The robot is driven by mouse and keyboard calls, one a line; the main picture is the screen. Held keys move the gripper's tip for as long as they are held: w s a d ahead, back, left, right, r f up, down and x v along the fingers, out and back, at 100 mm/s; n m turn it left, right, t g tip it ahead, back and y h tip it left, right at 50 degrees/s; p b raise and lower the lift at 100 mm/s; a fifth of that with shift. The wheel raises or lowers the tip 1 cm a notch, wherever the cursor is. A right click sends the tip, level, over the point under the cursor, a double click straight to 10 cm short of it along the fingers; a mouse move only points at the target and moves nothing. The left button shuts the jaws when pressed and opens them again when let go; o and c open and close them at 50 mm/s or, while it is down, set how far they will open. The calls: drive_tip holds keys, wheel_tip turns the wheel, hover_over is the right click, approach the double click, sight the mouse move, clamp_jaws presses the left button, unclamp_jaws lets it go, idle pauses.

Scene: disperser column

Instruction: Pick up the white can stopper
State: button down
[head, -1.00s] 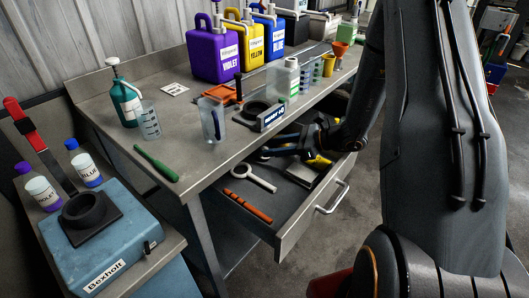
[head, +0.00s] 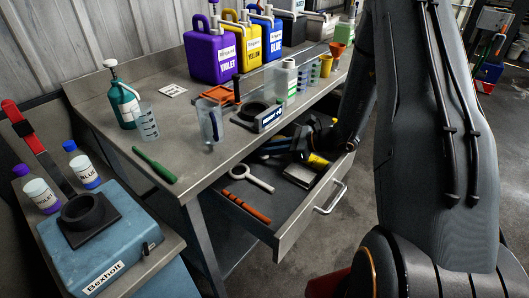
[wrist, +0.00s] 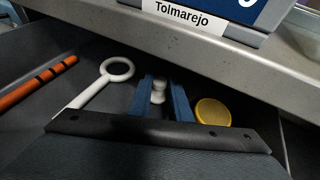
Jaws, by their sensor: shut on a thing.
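The white can stopper (wrist: 158,91), small with a rounded knob, is between the blue fingers of my gripper (wrist: 160,97) in the wrist view. The fingers are shut on it. In the head view my gripper (head: 278,149) is inside the open drawer (head: 240,208), under the bench top. The stopper cannot be made out there. How far the stopper is above the drawer floor is not clear.
A white ring-ended tool (wrist: 95,84) lies left of my gripper, with an orange rod (wrist: 38,82) beyond it. A round yellow thing (wrist: 212,112) is close on the right. The bench edge (wrist: 190,45) overhangs the drawer. Violet, yellow and blue canisters stand on the bench.

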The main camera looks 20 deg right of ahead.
drive_tip(key=shift+d+r, duration=0.1)
drive_tip(key=shift+s+d+r, duration=0.1)
drive_tip(key=shift+d+r, duration=0.05)
drive_tip(key=r+b+v, duration=0.2)
drive_tip(key=v, duration=1.3)
drive_tip(key=shift+a, duration=0.25)
